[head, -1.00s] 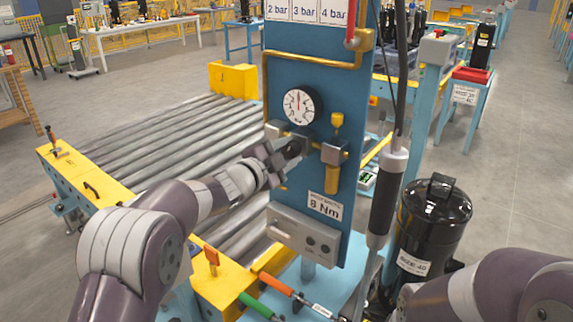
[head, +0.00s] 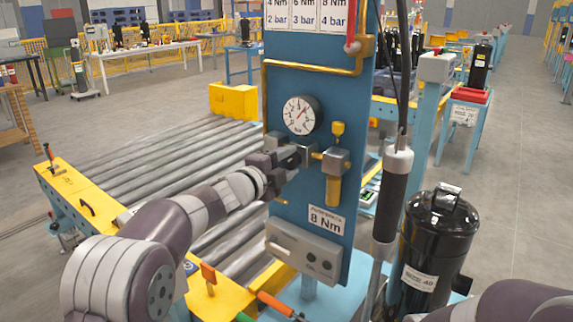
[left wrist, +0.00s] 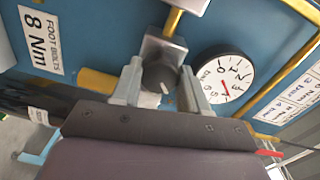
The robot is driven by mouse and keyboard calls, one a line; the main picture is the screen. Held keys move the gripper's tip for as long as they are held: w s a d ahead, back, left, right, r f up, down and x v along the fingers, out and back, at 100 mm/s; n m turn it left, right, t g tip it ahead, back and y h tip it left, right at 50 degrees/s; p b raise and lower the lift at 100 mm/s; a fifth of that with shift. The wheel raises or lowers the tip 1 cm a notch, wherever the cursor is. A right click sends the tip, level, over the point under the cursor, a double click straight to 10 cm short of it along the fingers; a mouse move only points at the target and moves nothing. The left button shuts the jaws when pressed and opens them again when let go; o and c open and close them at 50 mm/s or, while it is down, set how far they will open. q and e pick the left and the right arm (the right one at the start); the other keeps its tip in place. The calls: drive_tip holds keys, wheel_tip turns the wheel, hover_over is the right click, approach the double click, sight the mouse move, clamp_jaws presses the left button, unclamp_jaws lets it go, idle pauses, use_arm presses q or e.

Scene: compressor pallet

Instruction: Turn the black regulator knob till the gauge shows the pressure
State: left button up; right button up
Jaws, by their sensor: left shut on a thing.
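The black regulator knob (left wrist: 158,76) sits on a grey block on the blue panel (head: 345,90), with a pale mark on its face. My left gripper (left wrist: 160,82) is shut on it, one finger on each side. In the head view the left gripper (head: 284,160) covers most of the knob. The round white gauge (head: 299,115) is just above; its red needle points up and to the right in the head view. The gauge also shows in the left wrist view (left wrist: 223,74). My right gripper is out of view; only part of its arm shows.
Cards (head: 305,14) above pair 4 Nm with 2 bar, 6 Nm with 3 bar, 8 Nm with 4 bar. A foot bolts label (head: 326,219) reads 8 Nm. A hanging black tool (head: 391,195) and black compressor (head: 436,245) stand to the right.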

use_arm(q)
drive_tip(key=o, duration=1.1)
drive_tip(key=shift+c, duration=0.2)
drive_tip(key=v, duration=1.2)
drive_tip(key=shift+s+a+b, duration=0.2)
drive_tip(key=shift+s+b, duration=0.1)
